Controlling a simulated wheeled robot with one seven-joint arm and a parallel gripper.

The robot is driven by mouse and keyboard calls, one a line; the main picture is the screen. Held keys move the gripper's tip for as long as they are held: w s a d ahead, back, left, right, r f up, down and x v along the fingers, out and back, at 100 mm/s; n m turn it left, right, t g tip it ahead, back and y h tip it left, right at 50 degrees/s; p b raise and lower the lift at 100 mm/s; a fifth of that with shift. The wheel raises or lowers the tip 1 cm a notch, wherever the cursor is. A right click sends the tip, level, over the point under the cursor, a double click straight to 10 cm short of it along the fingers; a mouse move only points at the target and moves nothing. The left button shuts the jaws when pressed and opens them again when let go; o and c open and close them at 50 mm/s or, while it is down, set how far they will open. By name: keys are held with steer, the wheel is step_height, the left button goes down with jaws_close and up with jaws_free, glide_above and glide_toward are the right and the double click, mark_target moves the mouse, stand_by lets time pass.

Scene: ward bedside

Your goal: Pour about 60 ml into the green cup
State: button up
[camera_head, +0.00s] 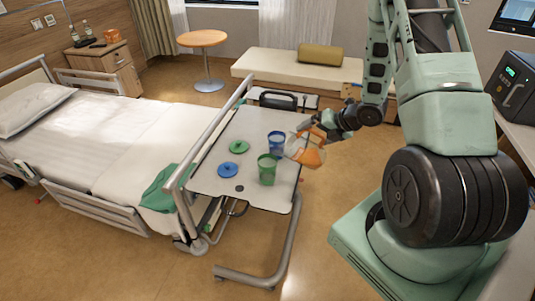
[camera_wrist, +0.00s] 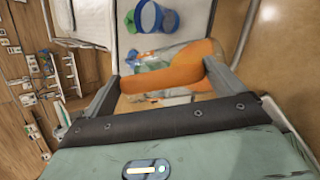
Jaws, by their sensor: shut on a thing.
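The green cup (camera_head: 268,171) stands upright and open on the overbed table (camera_head: 222,180). My gripper (camera_head: 313,134) is shut on a clear jug with orange parts (camera_head: 309,156), above the table's right edge, right of the green cup. The jug looks tilted. In the wrist view, my gripper's fingers (camera_wrist: 162,82) close on the jug's orange handle, and its clear body (camera_wrist: 164,56) lies beyond. The liquid level cannot be made out.
A blue cup (camera_head: 276,142) stands just behind the green cup, close to the jug. A green lid (camera_head: 239,146) and a blue lid (camera_head: 228,169) lie flat to the left. The bed rail (camera_head: 205,130) runs along the table's left side.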

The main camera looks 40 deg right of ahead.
mark_target(310, 128)
steer(key=shift+w+a+r+n+g+h+p, duration=0.1)
steer(key=shift+w+a+r+g+h+p, duration=0.2)
steer(key=shift+r, duration=0.2)
steer(key=shift+w+a+r+n+g+h+p, duration=0.1)
steer(key=shift+a+r+g+h+p, duration=0.2)
steer(key=shift+r, duration=0.2)
steer(key=shift+w+a+r+n+g+h+p, duration=0.1)
steer(key=shift+w+a+r+g+h+p, duration=0.1)
steer(key=shift+a+r+h, duration=0.25)
steer(key=shift+w+a+r, duration=0.15)
steer(key=shift+a+r, duration=0.05)
steer(key=shift+r, duration=0.15)
steer(key=shift+w+a+r+g+h+b, duration=0.2)
steer(key=shift+a+h+b, duration=0.05)
steer(key=shift+a+h, duration=0.1)
steer(key=shift+w+a+r+g+h+b, duration=0.15)
steer(key=shift+w+a+g+h+b, duration=0.1)
steer(key=shift+a, duration=0.1)
steer(key=shift+w+a+r+n+h+b, duration=0.25)
steer(key=shift+a+n+b, duration=0.1)
steer(key=shift+a, duration=0.1)
stand_by(0.6)
steer(key=shift+d+r+g, duration=0.1)
steer(key=shift+r+g, duration=0.05)
steer(key=shift+g, duration=0.1)
stand_by(0.8)
